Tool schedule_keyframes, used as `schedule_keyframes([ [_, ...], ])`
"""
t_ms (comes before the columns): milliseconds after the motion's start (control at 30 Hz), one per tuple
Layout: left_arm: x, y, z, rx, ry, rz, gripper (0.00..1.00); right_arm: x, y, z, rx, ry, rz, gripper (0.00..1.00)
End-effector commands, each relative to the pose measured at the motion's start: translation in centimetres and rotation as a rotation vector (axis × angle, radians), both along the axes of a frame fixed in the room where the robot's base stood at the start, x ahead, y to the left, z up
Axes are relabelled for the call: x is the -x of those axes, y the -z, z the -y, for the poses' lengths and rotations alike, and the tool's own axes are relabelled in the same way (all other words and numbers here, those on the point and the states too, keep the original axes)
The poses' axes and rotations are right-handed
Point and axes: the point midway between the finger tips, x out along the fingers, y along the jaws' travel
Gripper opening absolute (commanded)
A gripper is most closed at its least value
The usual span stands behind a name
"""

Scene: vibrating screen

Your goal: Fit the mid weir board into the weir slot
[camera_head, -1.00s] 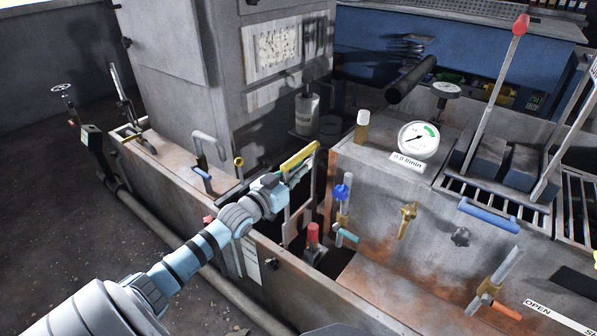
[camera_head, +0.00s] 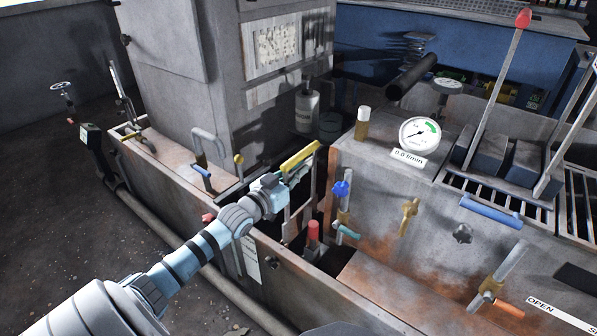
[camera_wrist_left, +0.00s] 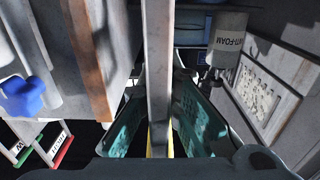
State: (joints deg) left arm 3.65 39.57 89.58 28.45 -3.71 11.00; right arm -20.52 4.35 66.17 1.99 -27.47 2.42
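The weir board, with a yellow top bar (camera_head: 300,157), stands upright over the narrow trough in the head view. My left gripper (camera_head: 284,182) is at this bar, coming from the lower left. In the left wrist view the board is a long grey strip (camera_wrist_left: 158,50) between the two teal fingers of my left gripper (camera_wrist_left: 159,105), with a bit of yellow (camera_wrist_left: 160,143) close to the palm. The fingers appear closed on it from both sides. The board's lower edge and the weir slot are hidden, so I cannot tell how they meet. My right gripper is not in view.
Right of the board are a blue knob (camera_head: 341,189), a red-capped post (camera_head: 313,236) and a tank with a gauge (camera_head: 419,134). A tall grey cabinet (camera_head: 180,85) stands behind to the left. A blue handle (camera_head: 491,212) lies farther right.

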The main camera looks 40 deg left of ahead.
Motion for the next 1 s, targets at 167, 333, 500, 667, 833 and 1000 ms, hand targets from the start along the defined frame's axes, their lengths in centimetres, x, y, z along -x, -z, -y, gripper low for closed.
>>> schedule_keyframes([
  [167,-0.02,-0.13,0.02,0.0,0.001,0.003,0.0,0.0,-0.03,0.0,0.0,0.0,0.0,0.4],
  [333,-0.02,-0.03,0.02,0.0,0.001,0.002,0.0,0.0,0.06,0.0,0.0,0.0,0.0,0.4],
  [500,-0.02,0.33,0.02,0.0,0.001,0.002,0.0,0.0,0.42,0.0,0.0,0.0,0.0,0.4],
  [667,-0.02,0.52,0.02,0.0,0.001,0.002,0.0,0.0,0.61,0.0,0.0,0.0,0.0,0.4],
  [833,-0.02,0.47,0.02,0.0,0.001,0.003,0.0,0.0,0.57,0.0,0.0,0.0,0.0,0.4],
  [1000,-0.02,0.52,0.02,0.0,0.001,0.003,0.0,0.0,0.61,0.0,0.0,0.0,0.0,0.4],
])
